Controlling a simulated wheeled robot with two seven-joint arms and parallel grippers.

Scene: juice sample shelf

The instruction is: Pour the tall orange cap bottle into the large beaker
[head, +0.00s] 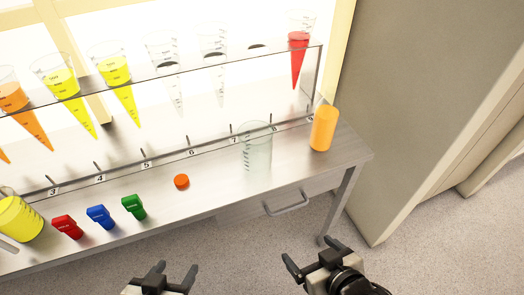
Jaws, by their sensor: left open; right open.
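A tall orange bottle (323,130) stands upright near the right end of the steel table, close to the shelf's 9 end. A clear neck or rim seems to show above it. A flat orange cap (181,181) lies on the table apart from it. The large clear beaker (256,150) stands upright left of the bottle and looks empty. My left gripper (173,270) is open and empty at the bottom edge, in front of the table. My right gripper (311,251) is open and empty, below and in front of the bottle and beaker.
A glass rack (200,68) holds several cones, some yellow or orange, some clear, and one red (298,60). Red (67,227), blue (102,217) and green (134,206) items and a yellow beaker (19,220) stand left. A drawer handle (287,204) sticks out in front.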

